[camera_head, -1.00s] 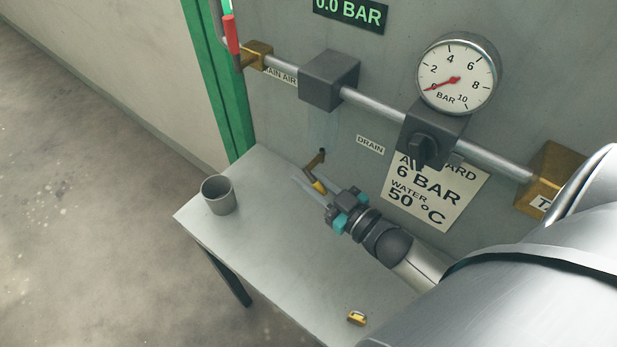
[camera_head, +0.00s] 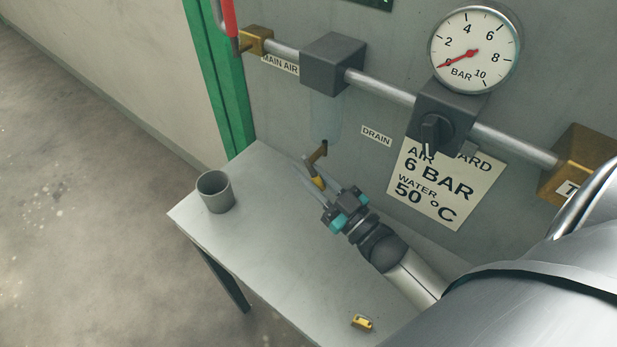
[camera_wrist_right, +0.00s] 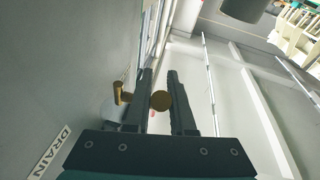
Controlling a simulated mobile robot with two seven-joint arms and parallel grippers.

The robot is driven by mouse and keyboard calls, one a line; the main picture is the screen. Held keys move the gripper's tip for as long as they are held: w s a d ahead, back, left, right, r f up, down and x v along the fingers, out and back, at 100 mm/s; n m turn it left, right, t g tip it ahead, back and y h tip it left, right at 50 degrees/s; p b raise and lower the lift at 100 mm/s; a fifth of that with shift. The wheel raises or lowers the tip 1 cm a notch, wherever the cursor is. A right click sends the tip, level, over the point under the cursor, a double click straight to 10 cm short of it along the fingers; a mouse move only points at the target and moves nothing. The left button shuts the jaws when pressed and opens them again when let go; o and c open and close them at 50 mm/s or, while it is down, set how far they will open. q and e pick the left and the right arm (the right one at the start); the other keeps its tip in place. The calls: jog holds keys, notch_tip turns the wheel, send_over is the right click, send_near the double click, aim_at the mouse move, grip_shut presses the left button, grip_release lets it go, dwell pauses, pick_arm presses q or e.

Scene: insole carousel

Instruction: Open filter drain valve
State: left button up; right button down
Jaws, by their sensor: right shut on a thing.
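The filter drain valve (camera_head: 320,152) is a small brass fitting with a yellow-tipped handle (camera_head: 318,183), below the grey filter block (camera_head: 333,63) and its faint clear bowl (camera_head: 326,118). My right gripper (camera_head: 315,172) reaches it from the lower right, its two long fingers on either side of the handle, shut on it. In the right wrist view a round brass end (camera_wrist_right: 160,101) sits between the dark fingers (camera_wrist_right: 160,76), and another brass piece (camera_wrist_right: 121,93) shows left of them. The fingers partly hide the handle. My left gripper is not in view.
The DRAIN label (camera_head: 376,136) is on the panel right of the valve. A gauge (camera_head: 474,48) points near zero. A black knob (camera_head: 432,131) is below it. A grey cup (camera_head: 215,192) and a small yellow item (camera_head: 362,322) stand on the bench (camera_head: 270,255).

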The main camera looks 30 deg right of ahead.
dwell(0.3)
jog(key=c, duration=0.8)
grip_release()
jog(key=shift+o, duration=0.2)
jog(key=r+p+v, duration=0.1)
jog(key=r+v, duration=0.2)
jog(key=v, duration=0.9)
jog(key=shift+s+f, duration=0.25)
jog(key=shift+s, duration=0.5)
jog(key=shift+d, duration=0.15)
